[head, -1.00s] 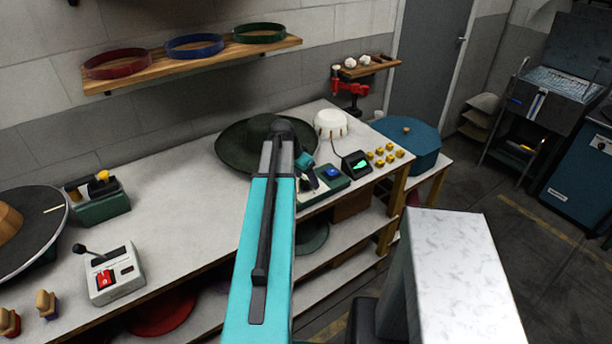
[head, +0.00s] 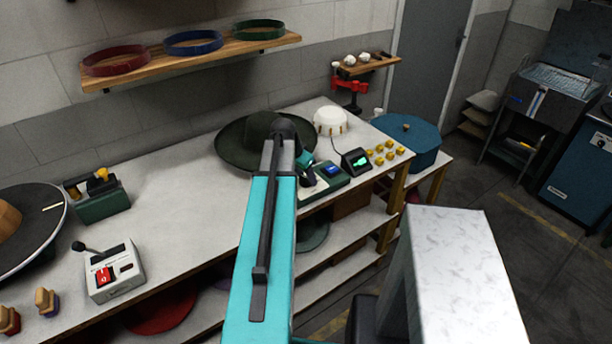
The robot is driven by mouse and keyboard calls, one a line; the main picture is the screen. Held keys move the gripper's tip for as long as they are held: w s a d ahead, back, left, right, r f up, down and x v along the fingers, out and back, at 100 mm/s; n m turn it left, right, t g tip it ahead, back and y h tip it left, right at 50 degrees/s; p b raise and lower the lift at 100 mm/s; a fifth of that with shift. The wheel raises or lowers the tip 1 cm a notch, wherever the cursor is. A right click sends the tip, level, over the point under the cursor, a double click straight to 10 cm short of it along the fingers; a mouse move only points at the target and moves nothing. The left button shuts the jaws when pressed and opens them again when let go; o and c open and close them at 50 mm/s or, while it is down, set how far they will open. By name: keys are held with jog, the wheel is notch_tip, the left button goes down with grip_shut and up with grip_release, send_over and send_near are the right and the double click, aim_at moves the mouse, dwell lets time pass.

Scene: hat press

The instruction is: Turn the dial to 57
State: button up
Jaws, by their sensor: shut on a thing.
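A green box (head: 334,182) with a blue lit display (head: 333,169) sits at the front right of the bench, beyond my arm. My gripper (head: 309,182) is at the left end of this box, small and partly hidden behind my own forearm. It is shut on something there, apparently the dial. The dial itself is covered by the gripper and arm, so its marks and setting cannot be read. The digits on the blue display are too small to read.
Close right of the box stands a black unit with a green screen (head: 356,161), then several yellow knobs (head: 379,161). A dark wide-brimmed hat (head: 232,150) and a white round block (head: 329,121) lie behind. A switch box (head: 113,270) stands left; the bench between is clear.

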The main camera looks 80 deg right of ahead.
dwell(0.3)
jog(key=o, duration=1)
jog(key=shift+o, duration=0.2)
jog(key=shift+r, duration=0.1)
jog(key=b+v, duration=0.3)
jog(key=v, duration=1)
jog(key=shift+r+b, duration=0.35)
jog(key=shift+b, duration=0.05)
jog(key=shift+s, duration=0.1)
